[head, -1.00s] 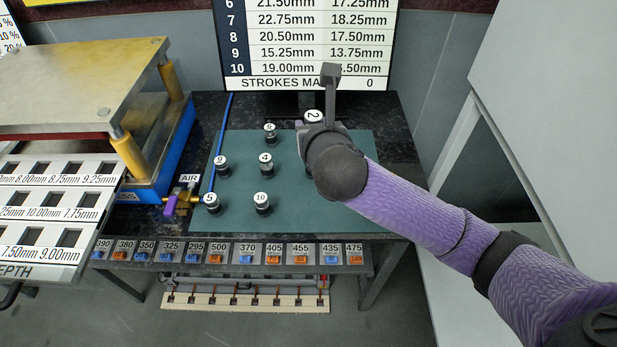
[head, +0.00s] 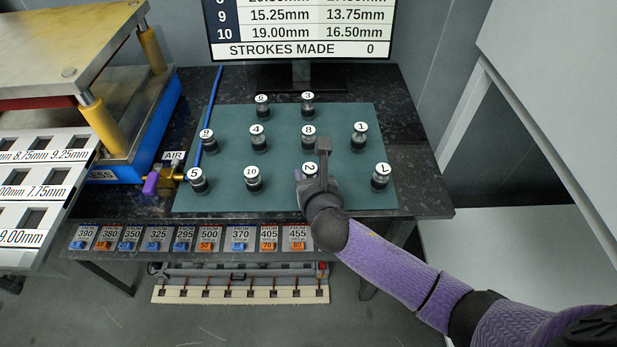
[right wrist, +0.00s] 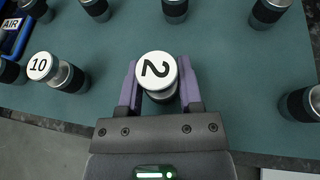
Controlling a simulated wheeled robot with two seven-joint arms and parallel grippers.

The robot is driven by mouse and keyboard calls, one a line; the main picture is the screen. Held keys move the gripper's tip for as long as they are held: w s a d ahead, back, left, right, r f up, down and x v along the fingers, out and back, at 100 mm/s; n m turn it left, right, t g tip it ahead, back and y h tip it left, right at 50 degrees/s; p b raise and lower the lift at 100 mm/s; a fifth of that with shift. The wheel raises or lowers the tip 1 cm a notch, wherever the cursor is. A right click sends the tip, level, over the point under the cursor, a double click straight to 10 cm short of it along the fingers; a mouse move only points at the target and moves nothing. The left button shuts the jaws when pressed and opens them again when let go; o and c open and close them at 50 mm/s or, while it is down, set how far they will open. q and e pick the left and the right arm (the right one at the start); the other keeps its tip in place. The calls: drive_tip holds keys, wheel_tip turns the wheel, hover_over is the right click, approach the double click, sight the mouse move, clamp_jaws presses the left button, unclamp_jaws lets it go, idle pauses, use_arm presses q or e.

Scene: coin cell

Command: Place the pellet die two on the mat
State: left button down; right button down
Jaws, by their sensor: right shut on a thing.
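Pellet die two (head: 309,169), a dark cylinder with a white cap marked 2, is at the front part of the green mat (head: 345,196), between dies 10 and 7. My right gripper (head: 307,177) is shut on it. In the right wrist view, die two (right wrist: 155,66) is between the purple fingers of the right gripper (right wrist: 158,82), with mat (right wrist: 235,90) around it. It looks upright. Its base is hidden, so I cannot tell whether it touches the mat. My left gripper is not in view.
Several other numbered dies stand on the mat. Die 8 (head: 308,137) is just behind, die 10 (head: 252,179) to the left and die 7 (head: 380,176) to the right. The monitor (head: 300,50) stands behind. Labelled bins (head: 240,238) line the front edge.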

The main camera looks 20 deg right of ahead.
drive_tip(key=c, duration=0.7)
unclamp_jaws()
drive_tip(key=o, duration=0.4)
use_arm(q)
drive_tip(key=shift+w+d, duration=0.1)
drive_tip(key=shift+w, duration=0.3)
use_arm(e)
drive_tip(key=shift+o, duration=0.2)
drive_tip(key=shift+r, duration=0.1)
